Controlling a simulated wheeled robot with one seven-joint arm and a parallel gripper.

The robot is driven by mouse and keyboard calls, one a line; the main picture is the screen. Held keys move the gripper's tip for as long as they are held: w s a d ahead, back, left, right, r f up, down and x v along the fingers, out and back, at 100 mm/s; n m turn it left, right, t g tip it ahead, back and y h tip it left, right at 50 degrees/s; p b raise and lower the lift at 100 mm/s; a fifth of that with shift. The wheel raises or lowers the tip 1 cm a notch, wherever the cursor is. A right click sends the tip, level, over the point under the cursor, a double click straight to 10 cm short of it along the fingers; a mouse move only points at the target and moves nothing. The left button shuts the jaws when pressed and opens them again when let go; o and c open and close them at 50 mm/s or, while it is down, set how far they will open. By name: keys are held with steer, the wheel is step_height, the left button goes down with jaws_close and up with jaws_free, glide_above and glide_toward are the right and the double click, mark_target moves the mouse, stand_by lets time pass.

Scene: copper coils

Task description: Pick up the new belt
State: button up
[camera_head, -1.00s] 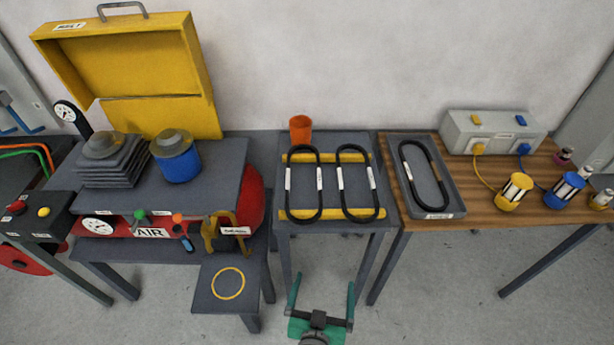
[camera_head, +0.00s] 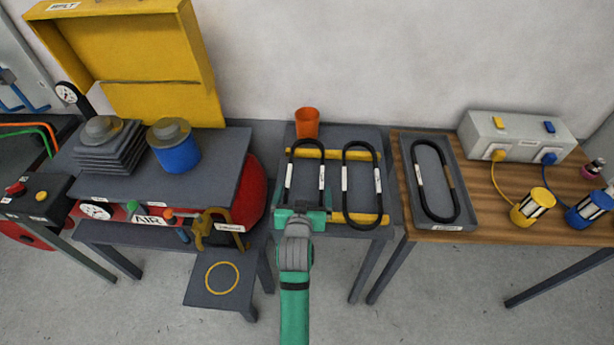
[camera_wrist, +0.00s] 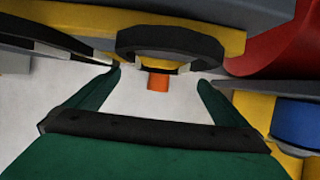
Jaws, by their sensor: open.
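Two black belts with white tags rest on yellow bars on the middle stand: a left belt (camera_head: 289,178) and a right belt (camera_head: 345,187). A third black belt (camera_head: 421,183) lies in a grey tray (camera_head: 468,214) on the wooden table. The tag writing is too small to read, so I cannot tell which is the new one. My gripper (camera_head: 303,196) is open at the front end of the left belt and covers that end. In the wrist view, the left belt (camera_wrist: 170,38) shows just past the open fingertips (camera_wrist: 160,82), centred between them. I see no grip on it.
An orange cup (camera_head: 307,122) stands behind the left belt. The yellow front bar (camera_head: 370,219) lies under the belts. Left are a red air tank (camera_head: 254,195), a yellow clamp (camera_head: 205,228) and a low stool (camera_head: 238,296). A grey box (camera_head: 515,135) with plugs stands at right.

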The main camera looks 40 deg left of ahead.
steer(key=shift+x, duration=3.35)
steer(key=shift+s+a+r, duration=0.1)
steer(key=shift+c, duration=0.3)
steer(key=c, duration=0.7)
